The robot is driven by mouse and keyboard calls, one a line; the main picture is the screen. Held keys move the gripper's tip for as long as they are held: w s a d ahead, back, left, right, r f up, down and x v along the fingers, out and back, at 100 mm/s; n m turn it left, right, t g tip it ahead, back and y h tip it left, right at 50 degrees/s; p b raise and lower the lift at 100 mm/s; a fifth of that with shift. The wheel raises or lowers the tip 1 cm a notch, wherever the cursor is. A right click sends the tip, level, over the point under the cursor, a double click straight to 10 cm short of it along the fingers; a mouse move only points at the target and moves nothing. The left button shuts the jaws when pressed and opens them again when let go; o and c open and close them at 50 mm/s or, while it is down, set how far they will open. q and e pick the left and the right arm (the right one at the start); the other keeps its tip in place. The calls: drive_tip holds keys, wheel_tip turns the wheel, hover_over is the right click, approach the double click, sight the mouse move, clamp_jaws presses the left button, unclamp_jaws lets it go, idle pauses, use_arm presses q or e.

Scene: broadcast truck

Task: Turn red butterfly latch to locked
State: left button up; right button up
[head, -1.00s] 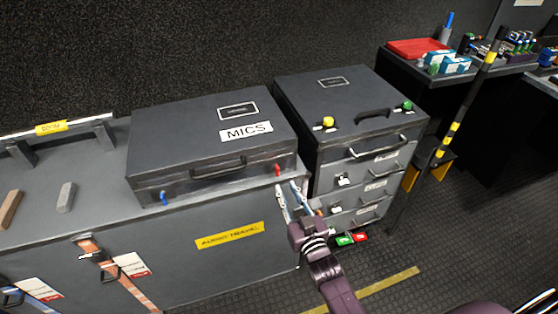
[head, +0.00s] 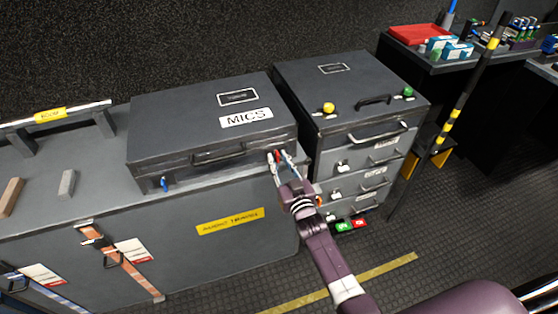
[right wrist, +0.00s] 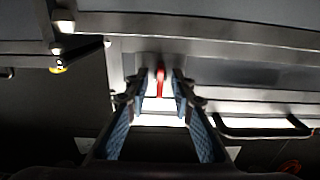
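The red butterfly latch (head: 277,156) is on the front face of the dark MICS case (head: 165,112), near its right end. In the right wrist view the red latch (right wrist: 160,79) hangs with its long side upright, between my fingertips. My right gripper (head: 279,160) reaches the latch from the front. In the right wrist view the blue-padded fingers (right wrist: 159,82) are apart, one on each side of the latch, with a small gap showing on both sides. A blue latch (head: 165,184) is at the left end of the case front. My left gripper is not in view.
The case stands on a large grey trunk (head: 110,225) with orange straps. A drawer cabinet (head: 310,85) with yellow and green knobs stands close to the right of the case. A black-and-yellow pole (head: 447,140) stands further right.

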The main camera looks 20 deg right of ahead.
clamp_jaws()
drive_tip(key=shift+m, duration=0.4)
drive_tip(key=m, duration=0.7)
drive_tip(key=shift+f+m, duration=0.1)
drive_tip(key=shift+m, duration=0.2)
drive_tip(key=m+b, duration=0.1)
drive_tip(key=m, duration=0.3)
drive_tip(key=shift+m, duration=0.3)
drive_tip(key=m+b, duration=0.2)
drive_tip(key=m, duration=0.2)
drive_tip(key=shift+m, duration=0.4)
